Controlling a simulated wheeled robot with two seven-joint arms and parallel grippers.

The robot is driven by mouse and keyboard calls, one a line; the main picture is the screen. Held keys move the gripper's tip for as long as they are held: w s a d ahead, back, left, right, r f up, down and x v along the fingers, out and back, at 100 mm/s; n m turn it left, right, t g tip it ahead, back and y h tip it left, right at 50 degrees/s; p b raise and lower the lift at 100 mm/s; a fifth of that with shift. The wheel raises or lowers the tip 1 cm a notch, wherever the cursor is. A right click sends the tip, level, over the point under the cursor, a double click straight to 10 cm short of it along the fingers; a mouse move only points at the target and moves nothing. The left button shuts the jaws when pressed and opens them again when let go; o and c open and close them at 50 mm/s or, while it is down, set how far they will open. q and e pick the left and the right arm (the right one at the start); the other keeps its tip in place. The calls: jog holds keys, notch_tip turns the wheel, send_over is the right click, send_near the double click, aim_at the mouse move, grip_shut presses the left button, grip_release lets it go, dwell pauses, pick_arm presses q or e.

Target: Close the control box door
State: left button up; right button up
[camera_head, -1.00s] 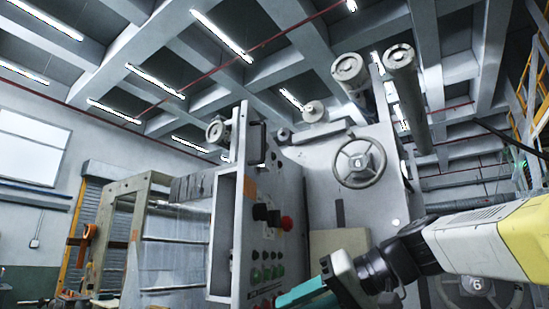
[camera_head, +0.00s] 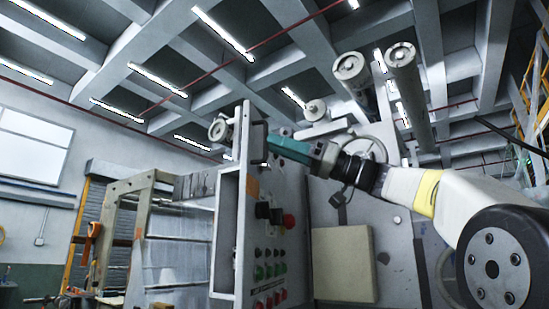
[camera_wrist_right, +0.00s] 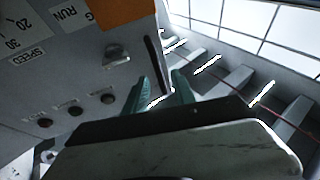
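The control box door (camera_head: 271,215) is a grey panel with a black knob, a red button and rows of small buttons. It stands at an angle to the hollow grey box frame (camera_head: 225,240). Its black bar handle (camera_head: 258,141) is near the top. My right gripper (camera_head: 272,146) is at the handle, coming from the right. In the right wrist view, the two teal fingers (camera_wrist_right: 160,88) are apart, with the black handle (camera_wrist_right: 152,62) between or just beyond their tips; contact cannot be told. My left gripper is not in view.
A grey machine with a handwheel (camera_head: 366,150) and rollers (camera_head: 403,75) stands behind my right arm. A beige box (camera_head: 343,264) is on the machine below the arm. A frame rack (camera_head: 150,240) stands left of the control box.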

jog(key=shift+w+a+r, duration=0.1)
jog(key=shift+a+r, duration=0.15)
jog(key=shift+a, duration=0.4)
grip_shut()
dwell(1.0)
